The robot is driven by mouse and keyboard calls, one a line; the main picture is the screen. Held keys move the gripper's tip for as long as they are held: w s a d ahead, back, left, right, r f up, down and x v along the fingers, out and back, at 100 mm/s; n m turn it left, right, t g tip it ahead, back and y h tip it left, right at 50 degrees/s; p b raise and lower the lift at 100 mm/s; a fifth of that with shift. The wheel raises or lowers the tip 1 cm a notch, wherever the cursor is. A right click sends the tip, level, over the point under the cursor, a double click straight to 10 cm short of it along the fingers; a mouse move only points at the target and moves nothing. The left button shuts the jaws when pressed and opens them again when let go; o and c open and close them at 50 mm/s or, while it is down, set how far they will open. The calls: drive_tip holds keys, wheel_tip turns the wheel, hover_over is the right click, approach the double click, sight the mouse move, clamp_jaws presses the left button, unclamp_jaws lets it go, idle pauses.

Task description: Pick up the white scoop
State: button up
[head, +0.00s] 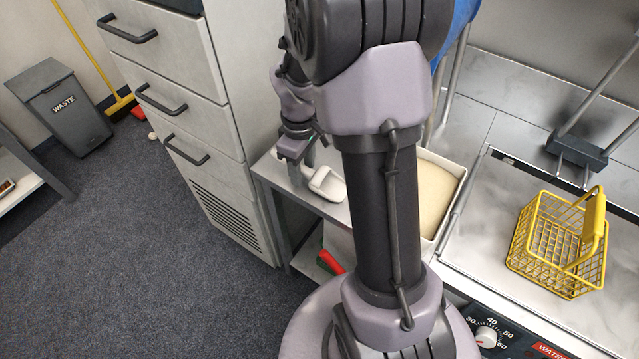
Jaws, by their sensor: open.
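The white scoop (329,184) lies on the grey side table (268,176), left of my arm's upright link. Its open bowl faces up towards the camera. My gripper (295,176) is just left of the scoop, pointing down, with its fingers apart. One finger is close to the scoop's edge; I cannot tell whether they touch. The scoop's handle is hard to make out behind the gripper.
A white bin of pale grains (436,192) stands right of my arm, partly hidden by it. A yellow wire basket (560,245) sits on the water bath further right. A drawer cabinet (185,85) stands close at left. A waste bin (62,108) is far left.

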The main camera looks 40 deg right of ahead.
drive_tip(key=shift+r, duration=0.1)
clamp_jaws()
